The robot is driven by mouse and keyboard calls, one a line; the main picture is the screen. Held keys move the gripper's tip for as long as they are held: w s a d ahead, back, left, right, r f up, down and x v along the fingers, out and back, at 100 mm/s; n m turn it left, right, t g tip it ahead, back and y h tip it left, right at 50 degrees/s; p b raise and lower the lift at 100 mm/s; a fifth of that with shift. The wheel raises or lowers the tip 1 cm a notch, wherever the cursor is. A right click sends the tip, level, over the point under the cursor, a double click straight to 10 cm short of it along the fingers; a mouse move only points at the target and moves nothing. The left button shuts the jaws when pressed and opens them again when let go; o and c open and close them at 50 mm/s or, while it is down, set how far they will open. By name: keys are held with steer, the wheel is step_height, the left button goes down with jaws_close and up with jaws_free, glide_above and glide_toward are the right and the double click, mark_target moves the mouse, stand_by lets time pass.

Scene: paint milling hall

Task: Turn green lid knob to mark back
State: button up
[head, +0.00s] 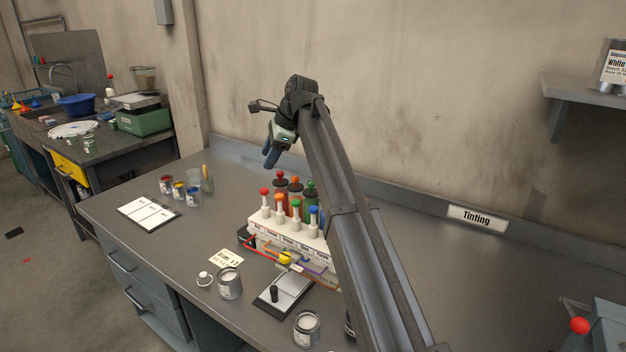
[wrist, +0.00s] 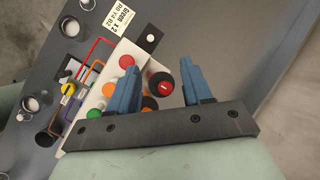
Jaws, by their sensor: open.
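The green lid knob (head: 310,184) tops the rightmost of the dark-lidded canisters in the back row of the white dispenser rack (head: 290,243). Its pointer and any mark on it are too small to read in the head view. In the wrist view I cannot pick it out for sure; my fingers hide part of the back row. My gripper (head: 271,156) is open and empty, above and behind the rack, touching nothing. In the wrist view a red knob with a pale mark (wrist: 165,87) on a dark lid shows between my gripper's fingers (wrist: 157,88).
Coloured plungers stand in the rack's front row, with the red one (head: 265,191) at the left. A yellow knob (head: 285,257) and coloured tubes are on the rack's front.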

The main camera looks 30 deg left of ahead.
mark_target(312, 182)
steer(key=w+d+r+m+h, duration=0.1)
steer(key=w+d+r+m, duration=0.15)
steer(key=d, duration=0.65)
steer(key=w+d+r+m, duration=0.2)
steer(key=d+r+m, duration=0.2)
steer(key=d, duration=0.4)
steer(key=x, duration=1.3)
steer(key=shift+w+a+f, duration=0.1)
steer(key=shift+f, duration=0.05)
steer(key=shift+c, duration=0.2)
jaws_close()
